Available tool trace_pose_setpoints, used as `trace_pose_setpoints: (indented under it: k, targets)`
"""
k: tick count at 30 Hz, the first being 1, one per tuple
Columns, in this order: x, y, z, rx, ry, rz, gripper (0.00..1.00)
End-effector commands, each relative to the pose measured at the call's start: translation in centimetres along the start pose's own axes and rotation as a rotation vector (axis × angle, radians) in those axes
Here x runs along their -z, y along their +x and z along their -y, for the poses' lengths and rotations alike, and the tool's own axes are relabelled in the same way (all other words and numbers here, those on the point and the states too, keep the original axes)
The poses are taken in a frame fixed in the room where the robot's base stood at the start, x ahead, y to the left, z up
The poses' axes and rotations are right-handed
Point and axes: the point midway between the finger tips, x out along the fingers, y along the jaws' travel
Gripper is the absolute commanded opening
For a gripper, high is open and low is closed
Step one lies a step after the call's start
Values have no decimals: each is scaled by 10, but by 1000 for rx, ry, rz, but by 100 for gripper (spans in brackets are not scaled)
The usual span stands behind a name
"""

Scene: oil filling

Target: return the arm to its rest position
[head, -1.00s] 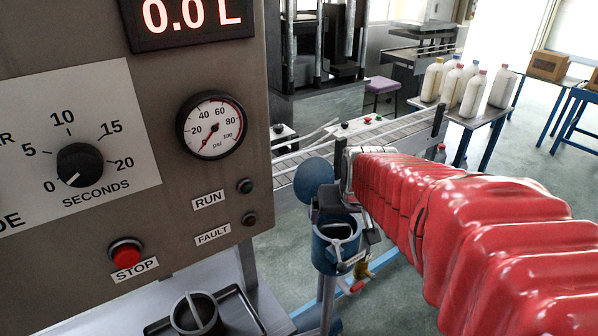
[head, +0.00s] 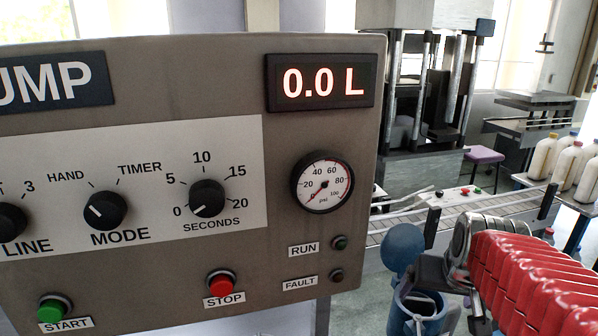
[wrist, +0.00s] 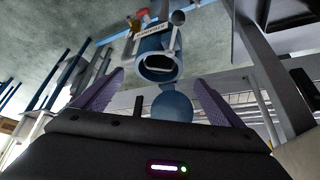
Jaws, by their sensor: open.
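My arm, in a red ribbed cover, comes in from the lower right in the head view. My gripper shows in the wrist view (wrist: 158,100), with its two purple-grey fingers wide apart and nothing between them. Beyond the fingers is a blue cylindrical vessel (wrist: 158,62) with an open mouth and a round blue lid (wrist: 172,106) swung aside. In the head view the blue vessel (head: 415,312) stands below and left of the wrist, with its round lid (head: 403,247) raised. Whether the gripper touches the vessel cannot be told.
A grey pump panel (head: 190,260) with knobs, a gauge (head: 322,182) and a display reading 0.0 L (head: 322,82) fills the left. A conveyor (head: 490,207) runs behind the arm. White bottles (head: 565,160) stand on a table at the right.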

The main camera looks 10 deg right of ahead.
Motion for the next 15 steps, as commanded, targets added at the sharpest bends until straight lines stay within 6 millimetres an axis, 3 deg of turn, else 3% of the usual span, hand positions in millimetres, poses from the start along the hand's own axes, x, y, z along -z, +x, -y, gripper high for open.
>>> trace_pose_setpoints:
  k: [6,15]
  targets:
    - [-55,-14,29,31,-48,77,91]
    - [-122,-44,78,104,-200,98,91]
